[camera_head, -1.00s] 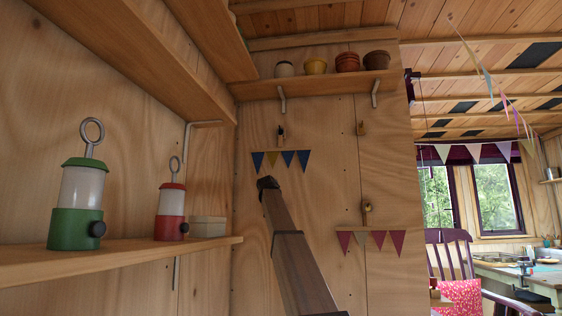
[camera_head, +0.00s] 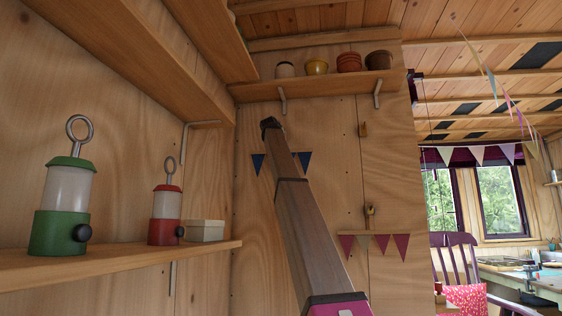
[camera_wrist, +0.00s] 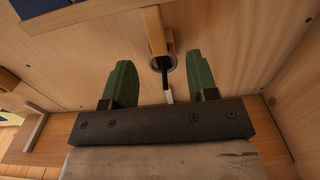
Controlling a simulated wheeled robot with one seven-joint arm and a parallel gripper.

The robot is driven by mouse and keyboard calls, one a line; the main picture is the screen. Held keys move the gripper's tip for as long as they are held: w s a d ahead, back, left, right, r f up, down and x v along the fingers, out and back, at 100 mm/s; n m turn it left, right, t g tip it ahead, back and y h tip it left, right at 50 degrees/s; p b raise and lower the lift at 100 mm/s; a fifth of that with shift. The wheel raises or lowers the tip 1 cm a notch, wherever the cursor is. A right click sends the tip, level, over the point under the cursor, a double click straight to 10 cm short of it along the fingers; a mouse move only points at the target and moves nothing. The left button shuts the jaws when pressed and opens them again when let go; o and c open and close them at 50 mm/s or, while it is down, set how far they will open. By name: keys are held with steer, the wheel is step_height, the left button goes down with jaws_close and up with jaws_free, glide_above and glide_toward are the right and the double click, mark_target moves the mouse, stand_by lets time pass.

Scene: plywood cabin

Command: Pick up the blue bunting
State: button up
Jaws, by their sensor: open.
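The blue bunting hangs on the plywood wall in the head view. A blue flag shows left of my arm (camera_head: 257,163) and another right of it; my arm hides its middle and the upper hanging point. Blue cloth also shows at the top left of the wrist view (camera_wrist: 38,5). My gripper (camera_wrist: 160,80) has two green fingers, open and apart. Between them stand a wooden peg (camera_wrist: 156,28) and a metal ring (camera_wrist: 163,62) with a dark rod through it. Neither finger visibly grips them. In the head view the arm's dark end is above the flags.
A pink bunting (camera_head: 346,244) hangs lower right on a peg (camera_head: 369,212). A shelf with pots (camera_head: 317,66) is above. At left, a shelf (camera_head: 120,262) holds a green lantern (camera_head: 62,215), a red lantern (camera_head: 166,210) and a small box (camera_head: 206,230).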

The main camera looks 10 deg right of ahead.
steer(key=x, duration=0.6)
steer(key=shift+d, duration=0.3)
steer(key=shift+w+r, duration=0.1)
jaws_close()
